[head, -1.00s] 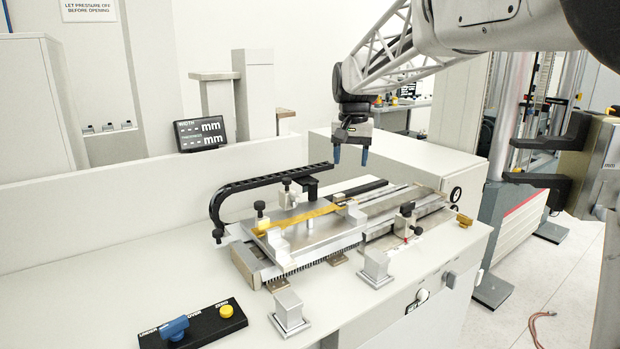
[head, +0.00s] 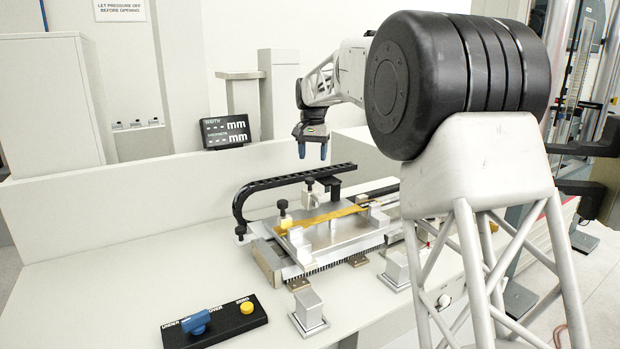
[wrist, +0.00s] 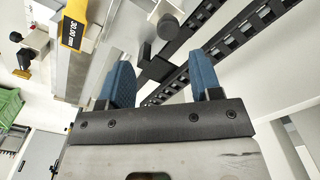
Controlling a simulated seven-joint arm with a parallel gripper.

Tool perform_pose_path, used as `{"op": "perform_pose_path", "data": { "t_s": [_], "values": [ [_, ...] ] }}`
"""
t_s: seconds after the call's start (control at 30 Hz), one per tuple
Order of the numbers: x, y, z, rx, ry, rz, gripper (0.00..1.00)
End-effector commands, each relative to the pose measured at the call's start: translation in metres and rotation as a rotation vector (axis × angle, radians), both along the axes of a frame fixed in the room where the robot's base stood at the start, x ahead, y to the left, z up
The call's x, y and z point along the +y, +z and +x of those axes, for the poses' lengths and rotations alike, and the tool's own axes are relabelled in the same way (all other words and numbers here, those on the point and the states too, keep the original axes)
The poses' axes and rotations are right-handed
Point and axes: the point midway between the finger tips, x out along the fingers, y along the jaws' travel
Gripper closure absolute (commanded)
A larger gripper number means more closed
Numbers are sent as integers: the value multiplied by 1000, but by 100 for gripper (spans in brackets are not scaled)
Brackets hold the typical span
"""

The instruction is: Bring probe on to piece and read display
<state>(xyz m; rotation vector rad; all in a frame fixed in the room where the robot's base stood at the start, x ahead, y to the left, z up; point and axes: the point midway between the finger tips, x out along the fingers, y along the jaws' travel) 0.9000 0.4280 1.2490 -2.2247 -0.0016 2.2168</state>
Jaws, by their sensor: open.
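My gripper (head: 312,153) is open and empty, pointing down above the black curved, slotted arm (head: 290,177) on the bench fixture. Its blue fingers also show in the wrist view (wrist: 160,88), with the slotted arm (wrist: 235,45) beyond them. The gold strip, which looks like the piece (head: 335,215), lies along the fixture's metal plate under that arm. A small block with a black knob (head: 310,190) stands by the strip; I cannot tell which part is the probe. The display (head: 226,131) shows dashes before "mm" on both its width and thickness lines.
A black control box (head: 215,322) with a blue switch (head: 196,322) and a yellow button (head: 247,308) lies at the front left. Metal posts (head: 309,311) stand before the fixture. A low wall (head: 110,210) runs behind. My arm hides the fixture's right end.

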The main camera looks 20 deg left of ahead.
Motion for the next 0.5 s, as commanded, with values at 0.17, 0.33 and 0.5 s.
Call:
{"op": "perform_pose_path", "data": {
  "t_s": [0.17,0.33,0.5],
  "values": [
    [10,-4,6,3,0,-1,42],
    [11,-4,6,3,0,-1,42],
    [11,-5,6,3,0,-1,42]
  ]
}}
